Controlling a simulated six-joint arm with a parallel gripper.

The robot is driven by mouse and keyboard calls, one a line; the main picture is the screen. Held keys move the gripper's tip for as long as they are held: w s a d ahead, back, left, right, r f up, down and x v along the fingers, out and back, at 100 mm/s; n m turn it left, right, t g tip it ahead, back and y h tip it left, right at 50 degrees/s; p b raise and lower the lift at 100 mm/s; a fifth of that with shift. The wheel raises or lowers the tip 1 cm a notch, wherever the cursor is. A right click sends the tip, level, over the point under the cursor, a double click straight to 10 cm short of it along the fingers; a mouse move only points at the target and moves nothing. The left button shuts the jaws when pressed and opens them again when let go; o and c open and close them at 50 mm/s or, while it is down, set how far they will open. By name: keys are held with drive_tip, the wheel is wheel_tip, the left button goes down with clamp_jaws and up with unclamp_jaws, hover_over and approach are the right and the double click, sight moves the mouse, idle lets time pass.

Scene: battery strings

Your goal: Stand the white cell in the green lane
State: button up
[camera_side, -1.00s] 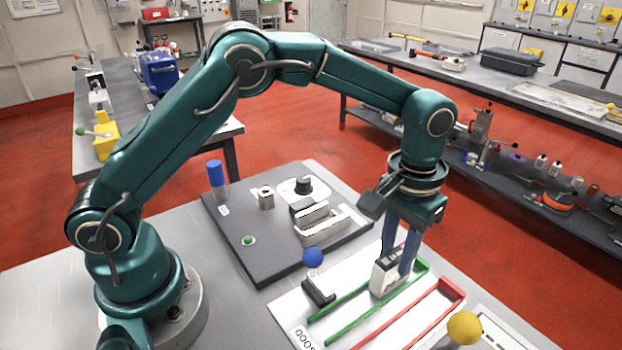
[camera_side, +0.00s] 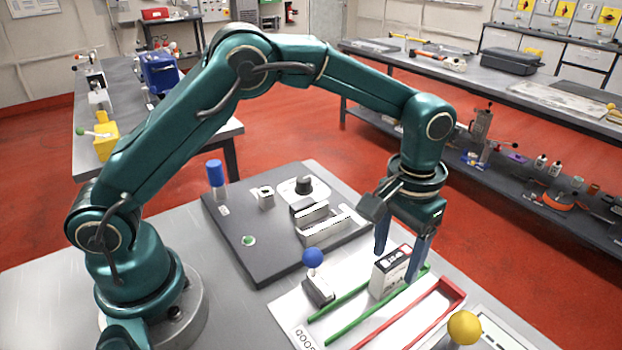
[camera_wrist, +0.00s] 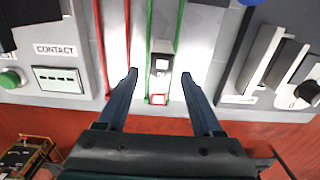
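The white cell (camera_side: 389,273) stands upright at the far end of the green lane (camera_side: 373,309), between its green rails. In the wrist view the cell (camera_wrist: 160,72) shows from above between the two green rails. My gripper (camera_side: 399,264) is open, with one blue finger on each side of the cell. In the wrist view the fingers of my gripper (camera_wrist: 159,80) are spread wide, with clear gaps to the cell. It holds nothing.
The red lane (camera_side: 448,288) lies right of the green one. A blue-knobbed lever (camera_side: 313,260) stands just left of the green lane, and a yellow knob (camera_side: 464,327) is at front right. A dark board (camera_side: 275,262) with a white slotted holder (camera_side: 322,228) lies behind left.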

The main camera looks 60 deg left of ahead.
drive_tip(key=shift+r, duration=2.55)
